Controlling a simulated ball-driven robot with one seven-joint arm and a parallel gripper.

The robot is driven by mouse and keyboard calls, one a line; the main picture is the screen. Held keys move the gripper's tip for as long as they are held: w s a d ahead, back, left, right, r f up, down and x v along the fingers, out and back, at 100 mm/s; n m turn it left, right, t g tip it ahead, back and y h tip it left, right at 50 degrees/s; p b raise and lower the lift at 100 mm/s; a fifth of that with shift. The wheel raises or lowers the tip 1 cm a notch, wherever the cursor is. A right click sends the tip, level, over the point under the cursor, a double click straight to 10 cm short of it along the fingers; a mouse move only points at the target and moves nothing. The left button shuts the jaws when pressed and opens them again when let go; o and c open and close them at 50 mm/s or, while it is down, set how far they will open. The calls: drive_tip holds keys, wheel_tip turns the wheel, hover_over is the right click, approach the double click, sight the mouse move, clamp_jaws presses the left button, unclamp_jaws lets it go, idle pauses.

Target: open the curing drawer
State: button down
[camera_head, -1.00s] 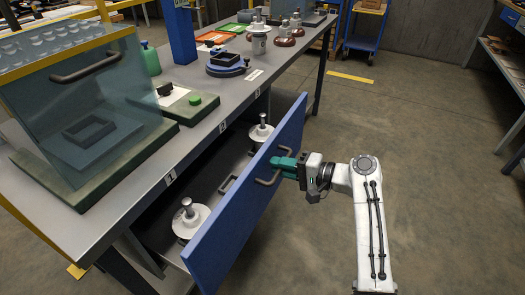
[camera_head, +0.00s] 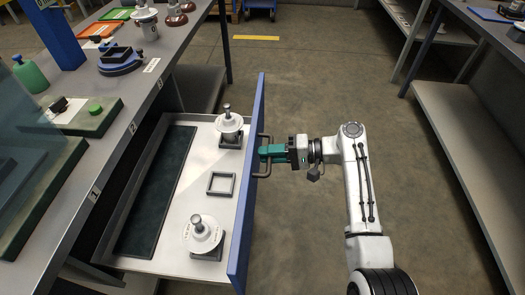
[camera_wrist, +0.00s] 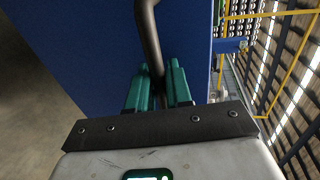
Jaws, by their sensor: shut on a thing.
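The curing drawer (camera_head: 172,262) stands pulled out from under the workbench, with its inside in view. Its blue front panel (camera_head: 249,190) faces right, towards my arm. A dark bar handle (camera_head: 264,137) is fixed on that panel. My gripper (camera_head: 268,152) is shut on the handle, with its green fingers at the panel's outer side. In the wrist view the handle (camera_wrist: 150,40) runs down between the two green fingers (camera_wrist: 158,88). Inside the drawer are two white insulators with metal pins (camera_head: 204,232) (camera_head: 229,125), a small dark square frame (camera_head: 221,184) and a dark mat (camera_head: 158,190).
A shelf rack (camera_head: 470,130) stands on the right. The floor between drawer and rack is clear apart from my arm.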

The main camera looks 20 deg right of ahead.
drive_tip(key=shift+d+f, duration=0.1)
drive_tip(key=c, duration=1.2)
unclamp_jaws()
drive_tip(key=shift+d, duration=0.1)
drive_tip(key=v, duration=1)
drive_tip(key=shift+d+p, duration=0.3)
drive_tip(key=shift+p, duration=0.15)
drive_tip(key=shift+s, duration=0.1)
